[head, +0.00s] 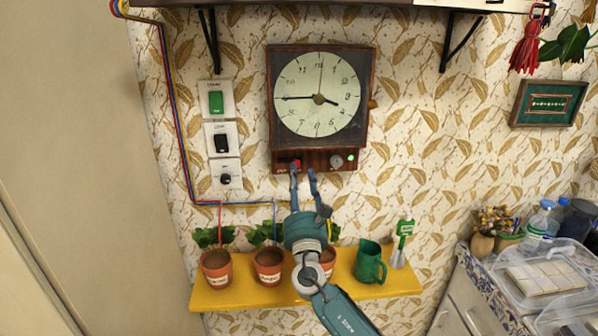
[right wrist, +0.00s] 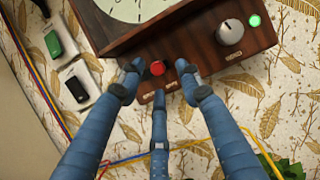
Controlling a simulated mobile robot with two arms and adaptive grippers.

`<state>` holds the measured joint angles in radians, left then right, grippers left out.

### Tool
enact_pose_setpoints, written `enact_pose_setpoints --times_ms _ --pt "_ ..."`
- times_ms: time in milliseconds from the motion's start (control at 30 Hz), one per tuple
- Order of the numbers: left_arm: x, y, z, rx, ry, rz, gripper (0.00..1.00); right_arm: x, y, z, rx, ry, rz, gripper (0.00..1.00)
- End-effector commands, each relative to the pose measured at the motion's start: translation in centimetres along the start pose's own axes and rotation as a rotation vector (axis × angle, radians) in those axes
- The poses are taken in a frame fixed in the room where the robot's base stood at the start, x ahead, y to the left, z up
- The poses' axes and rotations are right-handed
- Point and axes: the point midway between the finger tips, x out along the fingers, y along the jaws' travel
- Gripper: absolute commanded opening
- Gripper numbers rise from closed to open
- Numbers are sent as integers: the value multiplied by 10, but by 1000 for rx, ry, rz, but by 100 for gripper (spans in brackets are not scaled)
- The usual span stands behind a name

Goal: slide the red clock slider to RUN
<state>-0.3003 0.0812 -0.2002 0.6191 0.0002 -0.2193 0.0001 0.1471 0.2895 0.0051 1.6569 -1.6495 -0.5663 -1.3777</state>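The wall clock (head: 318,100) has a dark wooden case. The red slider (head: 296,163) is a small round knob at the left of the case's lower panel; it also shows in the right wrist view (right wrist: 157,68). My right gripper (head: 303,171) is just below the panel, pointing up at it. In the right wrist view its fingers (right wrist: 158,72) are spread, with one tip on each side of the red knob and a third below. A gap shows between knob and side fingers. The small labels under the knob are unreadable. My left gripper is not in view.
A grey knob (right wrist: 230,32) and a lit green lamp (right wrist: 255,20) sit right of the slider. Wall switches (head: 221,137) and coloured wires are to the left. A yellow shelf (head: 400,285) with pots and a green mug (head: 369,263) is below.

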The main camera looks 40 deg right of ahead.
Motion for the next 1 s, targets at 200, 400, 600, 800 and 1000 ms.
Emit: enact_pose_setpoints --times_ms 200,400,600,800,1000 --pt "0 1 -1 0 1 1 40 -50 -1 -1 -2 2 1 35" --pt "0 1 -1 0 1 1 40 -79 -2 0 -1 0 -3 35" --pt "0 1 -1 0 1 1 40 -88 -2 1 0 -2 -3 35" --pt "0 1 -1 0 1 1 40 -88 -2 1 0 -2 -3 35" --pt "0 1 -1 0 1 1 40 -88 -2 1 0 -2 -3 35"
